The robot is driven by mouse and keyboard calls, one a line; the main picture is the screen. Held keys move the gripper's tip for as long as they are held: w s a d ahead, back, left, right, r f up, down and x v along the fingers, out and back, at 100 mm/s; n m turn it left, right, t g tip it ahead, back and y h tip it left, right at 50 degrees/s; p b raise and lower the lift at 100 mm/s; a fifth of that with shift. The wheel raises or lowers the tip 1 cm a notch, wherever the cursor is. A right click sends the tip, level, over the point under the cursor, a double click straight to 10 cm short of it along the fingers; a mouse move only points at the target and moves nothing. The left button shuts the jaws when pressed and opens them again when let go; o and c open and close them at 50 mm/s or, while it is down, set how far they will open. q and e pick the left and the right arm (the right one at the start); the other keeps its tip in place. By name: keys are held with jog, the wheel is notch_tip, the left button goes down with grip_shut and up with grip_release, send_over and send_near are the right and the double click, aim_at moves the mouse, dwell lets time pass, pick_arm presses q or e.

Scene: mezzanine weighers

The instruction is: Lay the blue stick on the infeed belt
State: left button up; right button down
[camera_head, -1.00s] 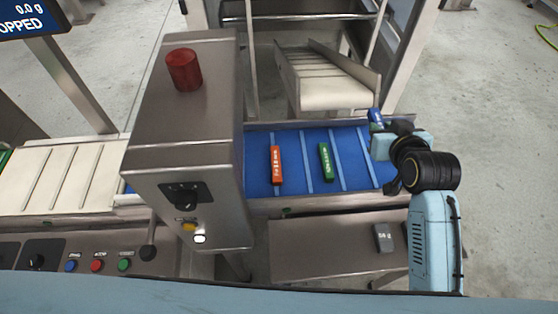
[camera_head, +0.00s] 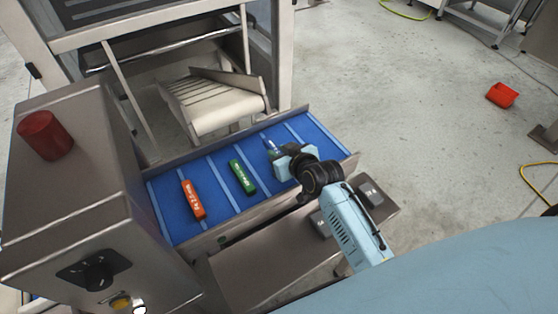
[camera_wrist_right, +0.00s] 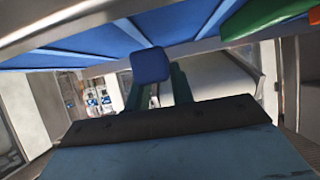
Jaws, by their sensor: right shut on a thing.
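My right gripper (camera_head: 282,153) is over the right part of the blue infeed belt (camera_head: 203,169) in the head view. It is shut on the blue stick (camera_head: 270,144), whose far end sticks out past the fingers. In the right wrist view the stick's blue end (camera_wrist_right: 150,65) shows between the dark fingers, and the belt (camera_wrist_right: 95,40) fills the top. I cannot tell whether the stick touches the belt. An orange stick (camera_head: 194,199) and a green stick (camera_head: 242,177) lie apart on the belt, left of the gripper. My left gripper is not in view.
A steel housing with a red beacon (camera_head: 45,135) stands at the belt's left end. A pale chute (camera_head: 225,107) is behind the belt. A steel shelf (camera_head: 250,262) with dark blocks (camera_head: 370,193) lies in front. A red bin (camera_head: 502,95) is on the floor at right.

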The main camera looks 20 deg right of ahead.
notch_tip(320, 180, down, 3)
jog(key=shift+r+b, duration=0.15)
jog(key=shift+b, duration=0.2)
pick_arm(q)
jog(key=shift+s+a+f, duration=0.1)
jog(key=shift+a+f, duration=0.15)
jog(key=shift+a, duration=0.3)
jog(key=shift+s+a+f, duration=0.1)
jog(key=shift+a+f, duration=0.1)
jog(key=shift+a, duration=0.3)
pick_arm(e)
jog(key=c, duration=1.2)
grip_release()
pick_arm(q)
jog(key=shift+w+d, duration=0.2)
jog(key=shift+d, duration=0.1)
